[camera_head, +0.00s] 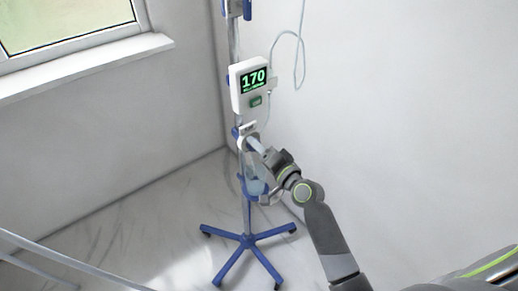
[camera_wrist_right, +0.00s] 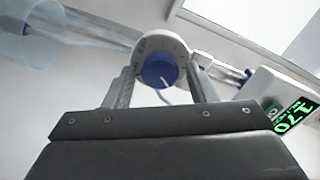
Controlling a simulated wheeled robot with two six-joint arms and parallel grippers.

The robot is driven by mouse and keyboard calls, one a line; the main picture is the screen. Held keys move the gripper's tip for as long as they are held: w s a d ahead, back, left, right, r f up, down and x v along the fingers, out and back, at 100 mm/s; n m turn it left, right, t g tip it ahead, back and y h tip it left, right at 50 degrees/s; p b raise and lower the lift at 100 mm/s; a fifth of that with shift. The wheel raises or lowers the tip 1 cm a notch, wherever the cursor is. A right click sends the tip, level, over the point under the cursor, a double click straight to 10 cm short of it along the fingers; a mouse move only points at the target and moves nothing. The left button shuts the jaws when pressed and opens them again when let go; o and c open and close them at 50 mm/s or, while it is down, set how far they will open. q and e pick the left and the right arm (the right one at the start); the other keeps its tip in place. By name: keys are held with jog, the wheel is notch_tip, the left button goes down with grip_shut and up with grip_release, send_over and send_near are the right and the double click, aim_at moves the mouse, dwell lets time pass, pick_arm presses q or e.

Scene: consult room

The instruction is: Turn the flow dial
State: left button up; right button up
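The flow dial is a round white housing with printed marks and a blue knob (camera_wrist_right: 158,71) bearing a white pointer line. It sits on the pole just below the display unit, and its white housing (camera_head: 246,130) is partly hidden by my right gripper in the head view. My right gripper (camera_head: 252,143) reaches it from the lower right. In the right wrist view my right gripper (camera_wrist_right: 161,72) has its fingers apart, one on each side of the blue knob; they do not clearly touch it. My left gripper is not in view.
A white display unit (camera_head: 249,87) reading 170 in green hangs on the pole (camera_head: 233,42). A clear cup-like part (camera_head: 256,187) is lower down, above the blue wheeled base (camera_head: 248,239). Thin tubing (camera_head: 301,58) loops at the right. A window sill (camera_head: 90,61) is upper left.

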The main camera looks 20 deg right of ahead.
jog(key=shift+o, duration=0.5)
jog(key=b+v, duration=0.2)
jog(key=v, duration=1.5)
jog(key=shift+s, duration=0.2)
jog(key=shift+r, duration=0.1)
